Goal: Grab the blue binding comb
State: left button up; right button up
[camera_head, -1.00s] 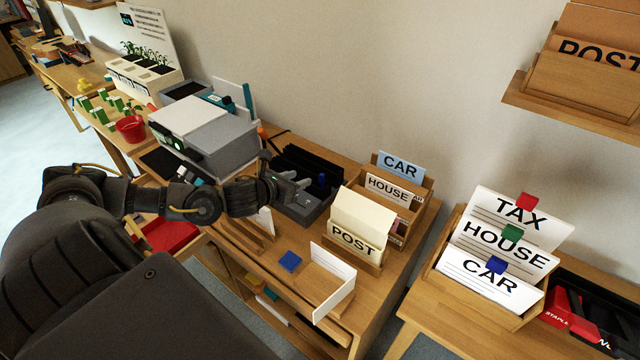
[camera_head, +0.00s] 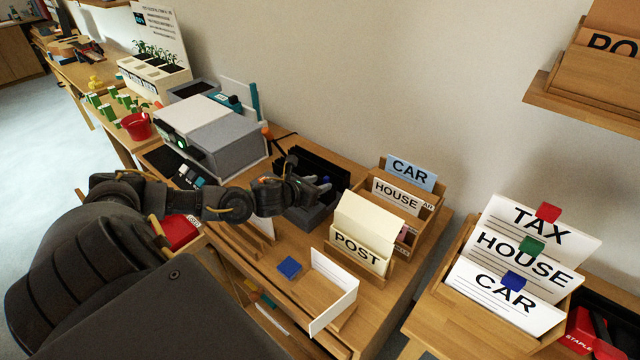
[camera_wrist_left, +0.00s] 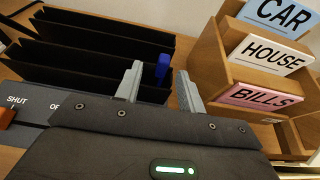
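The blue binding comb (camera_wrist_left: 163,67) stands upright in the black slotted rack in the left wrist view, at the rack's right end. It is small and partly hidden in the head view. My left gripper (camera_wrist_left: 158,85) is open, with its two grey fingers spread on either side of the comb and the comb nearer the left-hand part of the gap. I cannot tell whether the fingers touch it. In the head view my left gripper (camera_head: 322,188) reaches over the dark machine with the rack (camera_head: 318,166). My right gripper is not in view.
A wooden sorter with CAR and HOUSE cards (camera_head: 405,195) stands close right of the rack. A cream POST holder (camera_head: 362,238) and a blue block (camera_head: 289,267) are nearer the front. A grey machine (camera_head: 212,135) stands left. A SHUT label (camera_wrist_left: 17,100) shows on the machine.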

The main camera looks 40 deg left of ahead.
aim_at(324, 182)
pick_arm(q)
jog(key=shift+p+x, duration=0.75)
jog(key=shift+x, duration=2.1)
jog(key=shift+d, duration=0.15)
jog(key=shift+c, duration=0.5)
grip_shut()
